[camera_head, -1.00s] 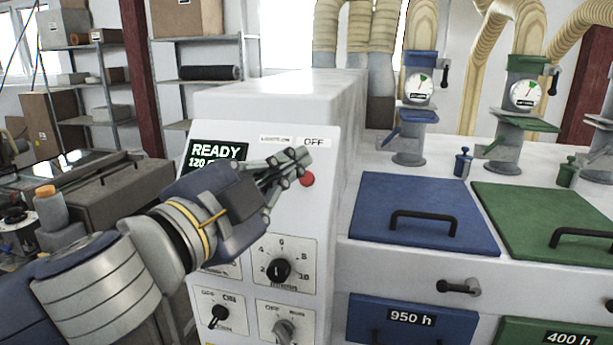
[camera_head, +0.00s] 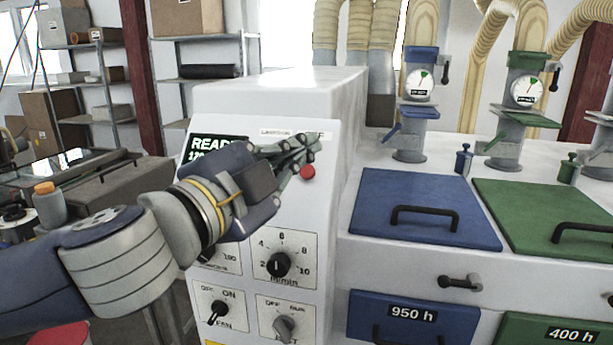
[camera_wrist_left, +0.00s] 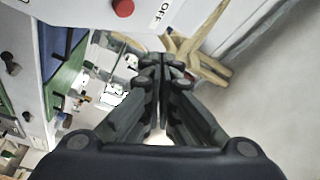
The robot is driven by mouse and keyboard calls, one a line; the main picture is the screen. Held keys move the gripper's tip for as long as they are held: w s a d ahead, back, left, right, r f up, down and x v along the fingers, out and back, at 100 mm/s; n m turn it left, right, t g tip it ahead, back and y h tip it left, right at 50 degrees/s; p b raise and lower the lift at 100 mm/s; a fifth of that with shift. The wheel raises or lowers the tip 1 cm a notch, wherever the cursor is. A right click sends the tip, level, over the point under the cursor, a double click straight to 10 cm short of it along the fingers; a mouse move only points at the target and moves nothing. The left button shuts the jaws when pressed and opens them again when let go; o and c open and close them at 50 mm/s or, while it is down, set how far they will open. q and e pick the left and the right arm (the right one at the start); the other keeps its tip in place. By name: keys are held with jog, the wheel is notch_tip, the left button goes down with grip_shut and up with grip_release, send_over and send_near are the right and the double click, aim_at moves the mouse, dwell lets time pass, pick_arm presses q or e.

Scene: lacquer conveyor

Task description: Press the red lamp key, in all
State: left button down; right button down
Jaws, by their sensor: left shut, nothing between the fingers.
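The red key (camera_head: 307,172) is a round red button on the upper right of the white control panel (camera_head: 318,225), just under the OFF label. My left gripper (camera_head: 312,146) is shut and empty. In the head view its fingertips are just above the red key and partly cover the label strip. In the left wrist view the red key (camera_wrist_left: 123,8) shows at the top edge, left of the shut fingertips (camera_wrist_left: 166,60), with the OFF label beside it. I cannot tell whether the fingertips touch the panel. My right gripper is not in view.
Below the key are a dial (camera_head: 279,264), a FAN switch (camera_head: 216,312) and another rotary switch (camera_head: 284,327). The READY display (camera_head: 212,146) is partly hidden by my gripper. A blue lid (camera_head: 425,207) and a green lid (camera_head: 550,215) lie to the right.

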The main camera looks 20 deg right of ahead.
aim_at(306, 167)
pick_arm(q)
jog(key=w+d+f, duration=0.1)
jog(key=w+f+b, duration=0.1)
jog(key=w+d+f, duration=0.1)
jog(key=w, duration=0.1)
jog(key=shift+d+f+b, duration=0.3)
jog(key=shift+b, duration=0.1)
jog(key=shift+s, duration=0.1)
dwell(1.0)
jog(key=shift+d+f, duration=0.1)
jog(key=shift+f, duration=0.05)
jog(key=shift+w+d+f, duration=0.1)
jog(key=shift+w, duration=0.2)
jog(key=shift+w+d+f, duration=0.2)
jog(key=shift+w+f, duration=0.1)
jog(key=shift+f, duration=0.05)
dwell(0.9)
dwell(0.3)
jog(key=shift+s+a+r, duration=0.45)
jog(key=shift+s+r, duration=0.1)
